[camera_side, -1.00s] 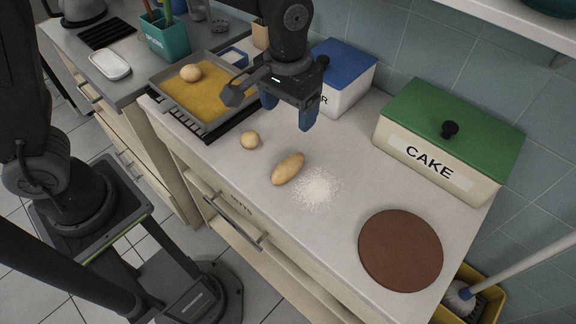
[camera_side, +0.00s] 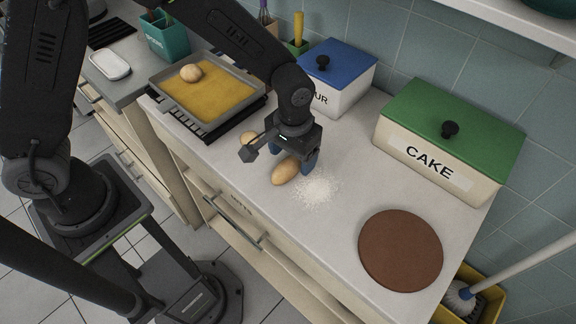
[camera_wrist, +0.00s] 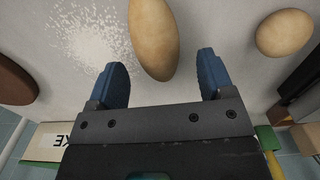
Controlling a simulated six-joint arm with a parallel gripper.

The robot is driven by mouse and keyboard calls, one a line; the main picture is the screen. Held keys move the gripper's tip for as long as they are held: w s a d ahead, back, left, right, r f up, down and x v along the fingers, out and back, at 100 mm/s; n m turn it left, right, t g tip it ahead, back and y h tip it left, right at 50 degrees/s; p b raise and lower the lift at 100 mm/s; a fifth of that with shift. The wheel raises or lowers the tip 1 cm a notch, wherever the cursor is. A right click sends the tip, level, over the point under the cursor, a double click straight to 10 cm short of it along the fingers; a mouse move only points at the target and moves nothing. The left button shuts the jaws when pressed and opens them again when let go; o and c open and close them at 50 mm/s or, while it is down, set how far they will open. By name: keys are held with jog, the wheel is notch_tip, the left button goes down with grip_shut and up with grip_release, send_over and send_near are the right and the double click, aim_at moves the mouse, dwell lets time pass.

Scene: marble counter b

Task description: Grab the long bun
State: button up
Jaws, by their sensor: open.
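The long bun (camera_side: 285,172) is an oval, golden-brown roll lying on the marble counter (camera_side: 335,220). My gripper (camera_side: 293,158) is low over the counter at the bun's far end, with its blue fingers apart. In the wrist view the long bun (camera_wrist: 153,38) lies ahead of my gripper (camera_wrist: 161,80). Its near end lies about level with the gap between the two fingertips, and nothing is held. Whether a finger touches the bun is not clear.
A round bun (camera_side: 248,138) lies left of the long bun, and scattered flour (camera_side: 318,188) lies to its right. A baking tray (camera_side: 222,126) holds another round bun (camera_side: 191,73). A cake box (camera_side: 440,165), a flour box (camera_side: 345,95) and a brown round board (camera_side: 400,250) stand around.

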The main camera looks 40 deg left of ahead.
notch_tip(320, 180, down, 2)
jog(key=shift+f, duration=0.1)
jog(key=c, duration=1)
